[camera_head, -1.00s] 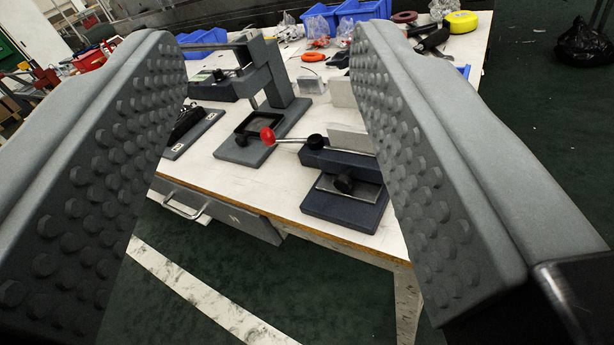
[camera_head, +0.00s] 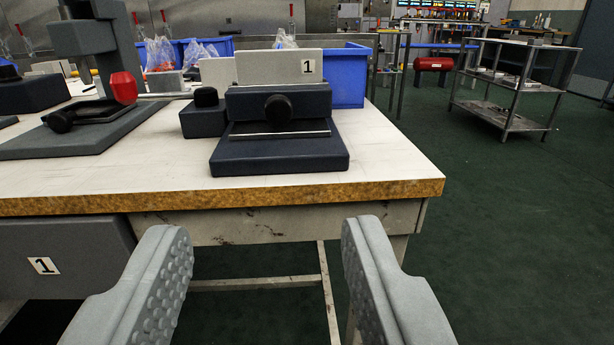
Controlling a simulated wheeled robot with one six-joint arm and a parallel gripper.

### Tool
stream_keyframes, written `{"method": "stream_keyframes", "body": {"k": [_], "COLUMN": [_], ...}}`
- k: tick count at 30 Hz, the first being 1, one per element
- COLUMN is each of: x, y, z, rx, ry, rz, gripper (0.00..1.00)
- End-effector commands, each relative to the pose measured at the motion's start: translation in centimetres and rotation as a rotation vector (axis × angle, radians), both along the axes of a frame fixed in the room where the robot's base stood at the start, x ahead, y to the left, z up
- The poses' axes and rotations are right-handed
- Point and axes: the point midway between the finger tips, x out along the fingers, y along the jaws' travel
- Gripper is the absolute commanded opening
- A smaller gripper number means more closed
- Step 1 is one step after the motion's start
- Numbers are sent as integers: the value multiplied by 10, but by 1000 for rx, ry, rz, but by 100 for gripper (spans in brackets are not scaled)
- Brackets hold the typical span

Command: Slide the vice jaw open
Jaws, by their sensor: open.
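The vice has a dark blue base (camera_head: 280,158) on the white table top near its front edge. Its dark blue jaw block (camera_head: 250,103) has a round black knob (camera_head: 278,108) facing me. A pale plate marked 1 (camera_head: 262,67) stands upright on top of the block. A second pale plate (camera_head: 216,73) stands behind it at the left. My gripper (camera_head: 268,232) is open and empty, in front of the table and below the vice in the view. Its two fingers are apart from the vice and the table.
A small dark block with a black knob (camera_head: 203,115) sits left of the vice. A red lever knob (camera_head: 123,87) and grey press (camera_head: 85,35) stand farther left. A blue bin (camera_head: 347,76) is behind the vice. Green floor lies open at right, before a metal shelf cart (camera_head: 515,85).

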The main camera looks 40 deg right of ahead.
Motion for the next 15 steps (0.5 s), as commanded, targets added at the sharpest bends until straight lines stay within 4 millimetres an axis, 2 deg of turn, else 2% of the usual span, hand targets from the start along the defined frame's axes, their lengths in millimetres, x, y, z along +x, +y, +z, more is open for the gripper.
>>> {"method": "stream_keyframes", "body": {"k": [7,15], "x": [5,33], "y": [-4,-25], "z": [-5,-5], "rx": [-15,-15], "ry": [7,7], "rz": [-19,-19], "gripper": [45,45]}}
